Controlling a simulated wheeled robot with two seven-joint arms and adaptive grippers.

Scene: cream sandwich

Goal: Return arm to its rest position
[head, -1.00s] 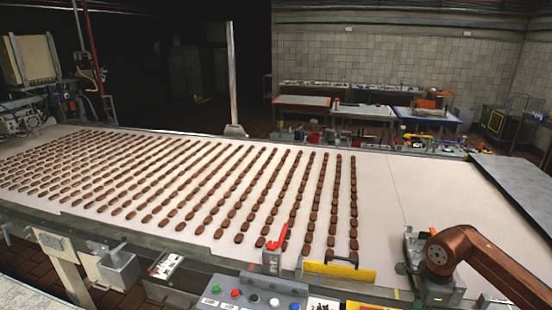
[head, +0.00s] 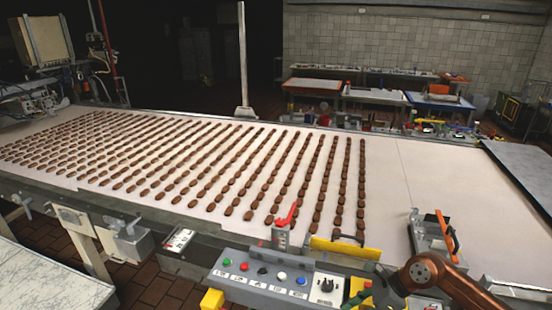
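My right arm (head: 434,272), copper-coloured, comes in at the bottom right of the head view and bends over the front edge of the conveyor. Its bent joint is in front of a small grey device with an orange bar (head: 446,236). My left arm and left gripper are not in view.
A pale conveyor (head: 385,190) carries many rows of brown biscuits (head: 230,170). A grey control panel (head: 262,280) with coloured buttons, a red lever (head: 287,215) and a yellow bar (head: 345,248) line its front edge. The belt's right part is bare.

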